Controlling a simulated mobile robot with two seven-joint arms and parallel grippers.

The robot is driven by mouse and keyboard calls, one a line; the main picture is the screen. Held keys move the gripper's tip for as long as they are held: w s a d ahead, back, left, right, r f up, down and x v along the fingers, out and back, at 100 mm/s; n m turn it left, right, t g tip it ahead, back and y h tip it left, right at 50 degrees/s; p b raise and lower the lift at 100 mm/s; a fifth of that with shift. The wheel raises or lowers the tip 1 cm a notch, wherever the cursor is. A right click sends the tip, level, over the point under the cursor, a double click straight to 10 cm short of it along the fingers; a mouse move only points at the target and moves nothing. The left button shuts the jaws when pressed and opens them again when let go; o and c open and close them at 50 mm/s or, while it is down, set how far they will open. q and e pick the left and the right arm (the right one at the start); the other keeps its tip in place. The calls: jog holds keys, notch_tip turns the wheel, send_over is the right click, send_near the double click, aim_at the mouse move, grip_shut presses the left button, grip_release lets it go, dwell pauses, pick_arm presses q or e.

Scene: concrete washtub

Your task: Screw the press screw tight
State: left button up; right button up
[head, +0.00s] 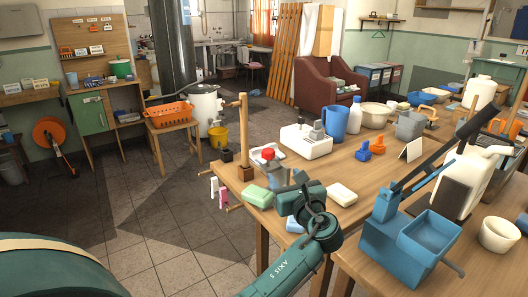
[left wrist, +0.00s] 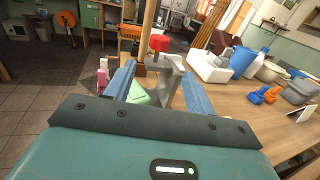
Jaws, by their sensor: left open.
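The red-topped press screw (head: 268,154) stands on a pale grey press at the near left end of the wooden table. In the left wrist view, the red knob (left wrist: 159,43) shows above the grey press body (left wrist: 165,72), just beyond my fingers. My left gripper (head: 290,180) is over the table edge and points toward the press. In the left wrist view, its two blue fingers (left wrist: 158,86) are apart with nothing gripped, and the knob appears between and beyond their tips. My right gripper is in neither view.
A green block (head: 257,196) and a cream block (head: 342,194) lie near my gripper. A white box (head: 306,142) and blue jug (head: 334,123) stand farther right. A blue machine (head: 411,246) occupies the near right.

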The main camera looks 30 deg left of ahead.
aim_at(270, 156)
pick_arm(q)
jog(key=x, duration=1.3)
jog(key=shift+a+r+b, duration=0.1)
jog(key=shift+r+b, duration=0.15)
jog(key=shift+b, duration=0.05)
jog(key=c, duration=0.9)
